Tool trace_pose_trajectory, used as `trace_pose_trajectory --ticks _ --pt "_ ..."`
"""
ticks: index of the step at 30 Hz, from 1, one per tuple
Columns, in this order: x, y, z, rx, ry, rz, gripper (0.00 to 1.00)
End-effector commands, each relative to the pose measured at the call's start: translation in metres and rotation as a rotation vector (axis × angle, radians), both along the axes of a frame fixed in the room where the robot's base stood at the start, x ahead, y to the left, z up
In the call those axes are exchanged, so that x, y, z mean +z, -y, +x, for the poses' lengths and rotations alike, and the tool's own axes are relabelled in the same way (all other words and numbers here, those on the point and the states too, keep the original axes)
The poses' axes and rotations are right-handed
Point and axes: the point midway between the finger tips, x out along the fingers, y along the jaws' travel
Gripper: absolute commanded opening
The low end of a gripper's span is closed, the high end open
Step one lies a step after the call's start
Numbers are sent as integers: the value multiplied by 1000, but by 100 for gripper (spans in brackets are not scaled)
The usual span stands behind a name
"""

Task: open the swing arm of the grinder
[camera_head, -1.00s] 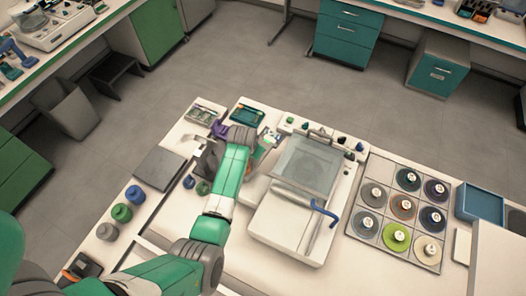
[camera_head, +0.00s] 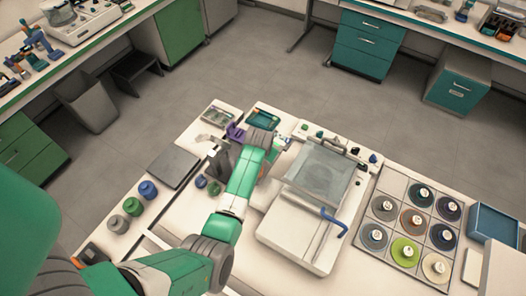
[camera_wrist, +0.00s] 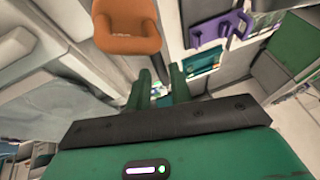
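A white bench machine with a clear lid, which I take to be the grinder (camera_head: 282,228), stands at the centre of the head view. Its clear lid (camera_head: 321,170) covers the rear part, and a blue lever (camera_head: 335,222) sticks out at its right side. I cannot make out which part is the swing arm. My arm reaches over the bench left of the machine, and its end hides what lies beneath; the fingers are not clear there. In the wrist view my gripper (camera_wrist: 160,84) has two dark green fingers apart, with nothing seen between them.
Right of the machine is a compartment tray (camera_head: 385,182) with several round discs. Several jars, including a green one (camera_head: 132,206), stand at the left, near a dark flat plate (camera_head: 174,165). A purple part (camera_head: 236,132) lies behind my arm; an orange seat (camera_wrist: 127,26) shows in the wrist view.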

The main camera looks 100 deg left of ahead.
Motion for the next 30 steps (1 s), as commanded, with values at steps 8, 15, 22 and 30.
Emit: trace_pose_trajectory --ticks 8,15,22,30 --pt "0 0 0 0 0 -1 34" --pt "29 13 1 -2 -1 3 34" --pt "64 30 3 -1 -1 1 34" --pt "71 33 3 0 0 -1 34"
